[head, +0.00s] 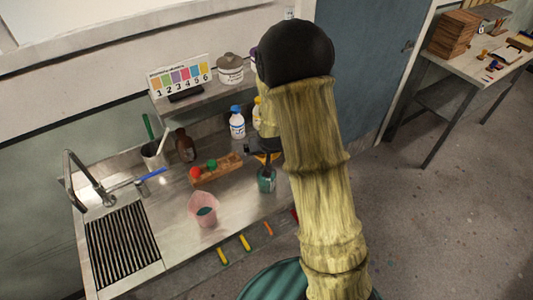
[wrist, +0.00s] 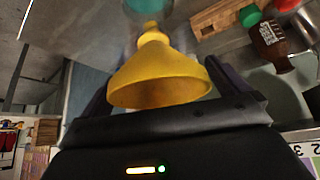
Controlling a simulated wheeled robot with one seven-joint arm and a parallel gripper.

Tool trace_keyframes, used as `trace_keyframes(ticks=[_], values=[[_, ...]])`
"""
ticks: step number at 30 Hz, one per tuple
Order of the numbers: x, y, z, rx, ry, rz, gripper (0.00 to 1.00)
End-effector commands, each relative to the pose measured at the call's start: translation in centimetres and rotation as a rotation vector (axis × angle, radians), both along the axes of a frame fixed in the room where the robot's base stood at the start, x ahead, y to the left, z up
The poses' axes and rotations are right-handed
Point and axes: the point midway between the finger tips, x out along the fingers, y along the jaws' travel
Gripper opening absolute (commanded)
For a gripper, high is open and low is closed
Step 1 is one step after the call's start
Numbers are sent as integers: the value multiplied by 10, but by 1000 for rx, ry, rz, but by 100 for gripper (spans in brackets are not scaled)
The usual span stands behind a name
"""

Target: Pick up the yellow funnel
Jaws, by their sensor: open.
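The yellow funnel (wrist: 158,76) fills the middle of the wrist view, its wide mouth towards the camera and its narrow end at a clear vessel (wrist: 148,8). In the head view only a sliver of the funnel (head: 262,157) shows under my gripper (head: 265,148), above a teal glass jar (head: 267,182). My gripper is open. In the wrist view its dark fingers (wrist: 163,85) stand on either side of the funnel. Whether they touch it I cannot tell. My arm hides part of the bench behind.
A wooden rack (head: 216,170) with red and green caps stands left of the jar. A pink beaker (head: 204,210) is nearer the front. A brown bottle (head: 185,145) and a white blue-capped bottle (head: 237,122) stand behind. A shelf (head: 195,93) runs along the wall.

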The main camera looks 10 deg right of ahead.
Motion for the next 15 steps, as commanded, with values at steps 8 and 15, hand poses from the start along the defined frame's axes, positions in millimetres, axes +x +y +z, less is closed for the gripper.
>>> trace_keyframes(ticks=[8,15], values=[[0,0,0,0,0,0,100],[0,0,0,0,0,0,92]])
